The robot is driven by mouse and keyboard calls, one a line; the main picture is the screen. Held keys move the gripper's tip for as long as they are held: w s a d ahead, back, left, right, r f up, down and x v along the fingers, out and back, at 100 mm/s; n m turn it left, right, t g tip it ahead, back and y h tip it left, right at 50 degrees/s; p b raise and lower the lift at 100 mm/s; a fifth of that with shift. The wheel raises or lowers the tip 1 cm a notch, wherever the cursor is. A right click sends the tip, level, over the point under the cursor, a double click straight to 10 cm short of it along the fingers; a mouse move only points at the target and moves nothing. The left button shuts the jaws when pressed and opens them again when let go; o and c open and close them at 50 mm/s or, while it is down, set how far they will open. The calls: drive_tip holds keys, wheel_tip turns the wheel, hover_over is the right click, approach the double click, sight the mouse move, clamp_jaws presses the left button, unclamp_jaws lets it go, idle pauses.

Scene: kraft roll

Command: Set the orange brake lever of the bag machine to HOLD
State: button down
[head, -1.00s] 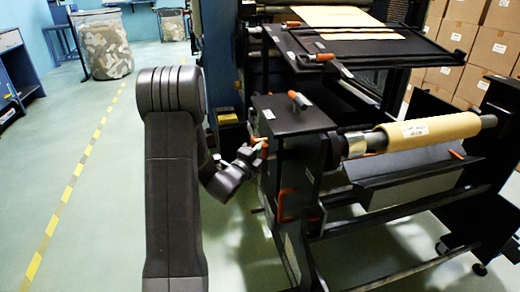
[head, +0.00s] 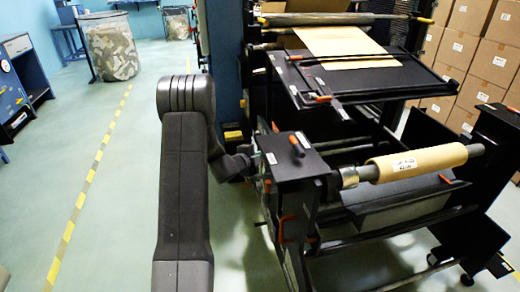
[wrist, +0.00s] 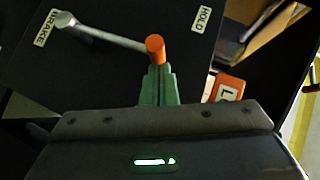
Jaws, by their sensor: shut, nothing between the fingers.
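The brake lever, a grey metal arm with an orange knob (wrist: 155,48), shows in the wrist view against a black panel. The arm slants from its pivot at upper left, beside the BRAKE label (wrist: 46,27), down to the knob. The HOLD label (wrist: 202,19) is up and to the right of the knob, apart from it. My gripper (wrist: 158,72) has its green fingers closed together, tips just below the knob in the picture; I cannot tell whether they touch it. In the head view, my gripper (head: 258,165) is at the bag machine's (head: 290,160) left side, partly hidden.
An orange tag with partly hidden lettering (wrist: 229,88) is right of my fingers. The kraft roll (head: 415,162) sits on its shaft on the machine's right. Stacked cartons (head: 480,60) stand behind. The floor left of my arm, with its yellow line (head: 90,175), is clear.

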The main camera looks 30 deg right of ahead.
drive_tip(key=shift+w+d+r+n+g+y+p, duration=0.2)
drive_tip(key=shift+w+p, duration=0.25)
drive_tip(key=shift+p, duration=0.35)
drive_tip(key=shift+w+d+r+n+g+y+p, duration=0.1)
drive_tip(key=shift+w+r+n+g+y+p, duration=0.1)
drive_tip(key=shift+w+p, duration=0.45)
drive_tip(key=shift+w+d+r+n+g+y+p, duration=0.15)
drive_tip(key=shift+w+n+g+p, duration=0.1)
drive_tip(key=shift+p, duration=0.75)
drive_tip(key=shift+w+d+f+p, duration=0.25)
drive_tip(key=shift+w+f+p, duration=0.1)
drive_tip(key=shift+w, duration=0.5)
drive_tip(key=shift+w+d+f+p, duration=0.2)
drive_tip(key=shift+w+d+p, duration=0.15)
drive_tip(key=shift+w, duration=0.55)
drive_tip(key=shift+w+d+f+p, duration=0.2)
drive_tip(key=shift+w+f+p, duration=0.15)
drive_tip(key=shift+w, duration=0.5)
